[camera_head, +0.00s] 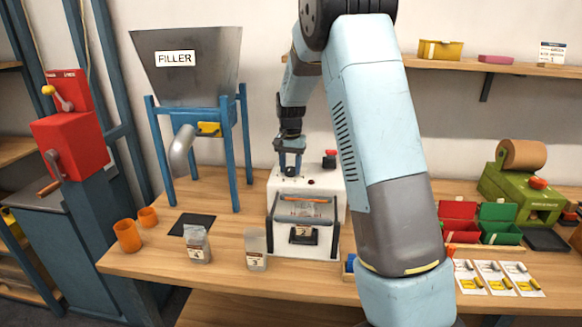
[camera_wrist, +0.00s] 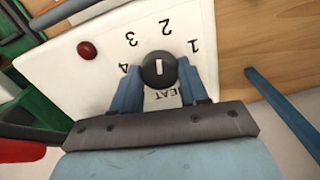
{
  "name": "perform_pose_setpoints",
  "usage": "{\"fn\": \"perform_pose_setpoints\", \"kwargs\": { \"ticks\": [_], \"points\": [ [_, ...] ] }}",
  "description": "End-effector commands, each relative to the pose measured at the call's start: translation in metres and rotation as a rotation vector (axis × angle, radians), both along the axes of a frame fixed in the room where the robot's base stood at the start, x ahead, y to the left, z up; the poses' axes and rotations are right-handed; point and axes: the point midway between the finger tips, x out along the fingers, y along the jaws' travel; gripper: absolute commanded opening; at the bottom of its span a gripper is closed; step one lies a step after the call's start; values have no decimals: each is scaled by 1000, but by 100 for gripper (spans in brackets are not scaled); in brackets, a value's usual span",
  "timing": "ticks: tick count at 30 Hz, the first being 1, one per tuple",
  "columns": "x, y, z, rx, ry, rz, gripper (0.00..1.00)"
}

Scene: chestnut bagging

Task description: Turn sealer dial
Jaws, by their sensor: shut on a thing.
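The white sealer (camera_head: 336,205) stands on the bench with a bag labelled 2 (camera_head: 303,231) at its front. Its round black dial (camera_wrist: 160,76) shows in the wrist view, beside the printed numbers 1 to 4 and partly covered "HEAT" lettering. The dial's white mark lines up roughly with the 2. My gripper (camera_wrist: 161,68) has a blue finger on each side of the dial and is shut on it.
A bag labelled 3 (camera_head: 256,252) and another bag (camera_head: 197,247) stand left of the sealer. The filler (camera_head: 190,75) is behind them. Red and green bins (camera_head: 500,222) lie to the right.

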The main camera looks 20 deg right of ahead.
Motion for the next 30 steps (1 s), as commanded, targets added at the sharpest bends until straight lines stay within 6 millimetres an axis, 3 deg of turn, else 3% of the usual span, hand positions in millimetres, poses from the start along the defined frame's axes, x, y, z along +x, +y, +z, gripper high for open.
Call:
{"fn": "perform_pose_setpoints", "kwargs": {
  "ticks": [10, 27, 28, 30],
  "points": [
    [1, 0, 1, 0, -1, -147, 13],
    [1, 0, 1, 0, -1, -176, 13],
    [1, 0, 1, 0, -1, -175, 47],
    [0, 0, 0, 0, -1, -175, 53]
  ]
}}
